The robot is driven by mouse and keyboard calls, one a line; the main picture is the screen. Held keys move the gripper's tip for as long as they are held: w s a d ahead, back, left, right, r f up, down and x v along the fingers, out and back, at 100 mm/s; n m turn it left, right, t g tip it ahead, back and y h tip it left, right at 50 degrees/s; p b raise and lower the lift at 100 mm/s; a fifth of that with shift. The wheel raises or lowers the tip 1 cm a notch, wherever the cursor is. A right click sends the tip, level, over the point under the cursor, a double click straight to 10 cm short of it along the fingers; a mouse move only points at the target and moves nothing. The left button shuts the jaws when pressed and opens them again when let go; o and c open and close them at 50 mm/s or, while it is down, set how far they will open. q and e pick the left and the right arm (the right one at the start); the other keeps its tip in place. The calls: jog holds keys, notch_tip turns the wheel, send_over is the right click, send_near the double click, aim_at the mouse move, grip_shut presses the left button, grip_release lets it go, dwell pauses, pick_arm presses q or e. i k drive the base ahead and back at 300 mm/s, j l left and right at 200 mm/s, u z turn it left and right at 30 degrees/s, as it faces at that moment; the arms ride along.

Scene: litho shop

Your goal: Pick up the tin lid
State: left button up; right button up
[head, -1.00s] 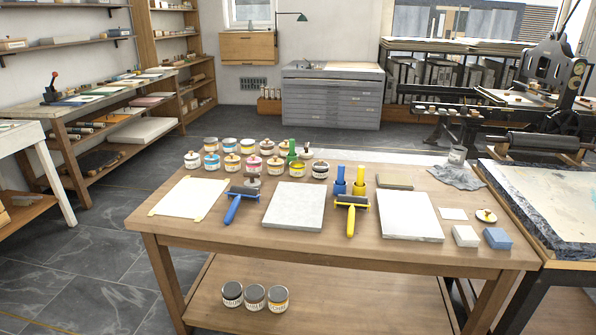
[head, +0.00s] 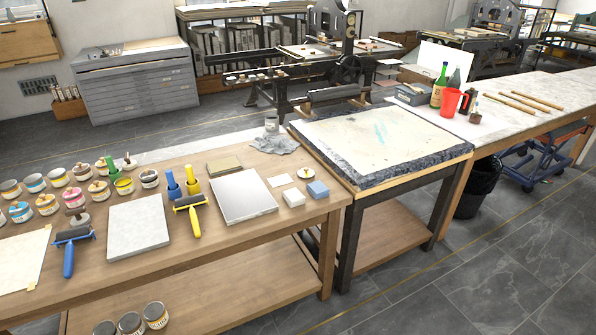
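A small round cream disc with a brown knob, which looks like the tin lid (head: 305,174), lies on the wooden table (head: 240,255) near its right end. It sits just behind a blue block (head: 318,189) and a white block (head: 293,198), and right of a small white card (head: 279,181). Several ink tins (head: 98,191) stand at the table's left, some with similar knobbed tops. Neither of my grippers is in view.
A grey slab (head: 138,226), a pale slab (head: 243,196), a blue roller (head: 70,250) and a yellow roller (head: 193,212) lie on the table. A crumpled grey cloth (head: 275,145) is behind the lid. A stone-topped table (head: 380,145) adjoins at the right.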

aim_at(305, 173)
jog(key=l+u, duration=0.15)
jog(key=u, duration=0.25)
jog(key=i+l+u, duration=0.15)
jog(key=u, duration=0.25)
jog(key=l+u, duration=0.15)
jog(key=u, duration=0.25)
jog(key=l+u, duration=0.15)
jog(key=u, duration=0.2)
jog(key=l+u, duration=0.15)
jog(key=l, duration=0.3)
jog(key=k+l+u, duration=0.15)
jog(key=l, duration=0.3)
jog(key=l+u, duration=0.15)
jog(key=l, duration=0.3)
jog(key=k+l+u, duration=0.15)
jog(key=l, duration=0.25)
jog(key=k+l+u, duration=0.15)
jog(key=l, duration=0.3)
jog(key=k+l+u, duration=0.15)
jog(key=l, duration=0.25)
jog(key=i, duration=0.05)
